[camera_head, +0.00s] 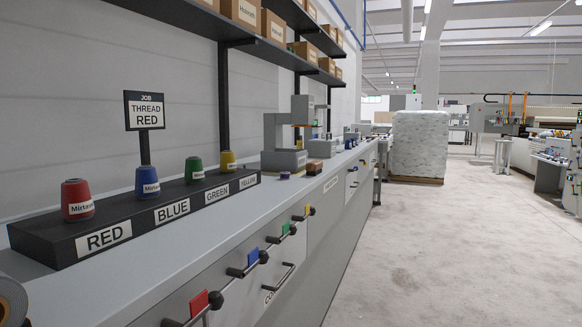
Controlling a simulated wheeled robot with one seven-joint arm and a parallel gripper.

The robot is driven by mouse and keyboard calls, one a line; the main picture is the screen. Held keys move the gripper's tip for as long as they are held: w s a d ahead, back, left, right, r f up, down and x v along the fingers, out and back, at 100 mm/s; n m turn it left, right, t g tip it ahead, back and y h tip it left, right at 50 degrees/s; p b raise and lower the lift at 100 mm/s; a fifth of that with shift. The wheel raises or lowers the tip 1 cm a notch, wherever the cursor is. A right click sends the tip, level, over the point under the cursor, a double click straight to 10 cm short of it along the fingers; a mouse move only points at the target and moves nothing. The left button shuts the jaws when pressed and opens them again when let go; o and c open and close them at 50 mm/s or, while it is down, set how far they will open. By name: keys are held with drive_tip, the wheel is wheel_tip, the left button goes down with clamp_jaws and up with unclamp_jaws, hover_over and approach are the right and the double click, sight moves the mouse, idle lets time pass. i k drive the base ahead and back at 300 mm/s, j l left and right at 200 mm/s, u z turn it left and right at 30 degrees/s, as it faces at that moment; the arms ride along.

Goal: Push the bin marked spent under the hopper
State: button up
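I cannot make out a bin marked spent or a hopper in the head view. My gripper does not show either. A grey rounded part is cut off at the lower left corner, and I cannot tell what it is.
A long grey bench (225,220) runs along the left wall, bearing a black rack (60,240) of coloured thread cones. Levers with coloured tags (200,303) stick out from its front. A wrapped pallet load (419,143) stands ahead. Machinery (562,150) is at right. The floor (460,250) between is clear.

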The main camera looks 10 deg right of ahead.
sight(293, 161)
drive_tip(key=i+l, duration=0.2)
drive_tip(key=i, duration=0.25)
drive_tip(key=i+l, duration=0.2)
drive_tip(key=i, duration=0.25)
drive_tip(key=i+l, duration=0.2)
drive_tip(key=i, duration=0.25)
drive_tip(key=i+l, duration=0.2)
drive_tip(key=i, duration=0.25)
drive_tip(key=j+u, duration=0.05)
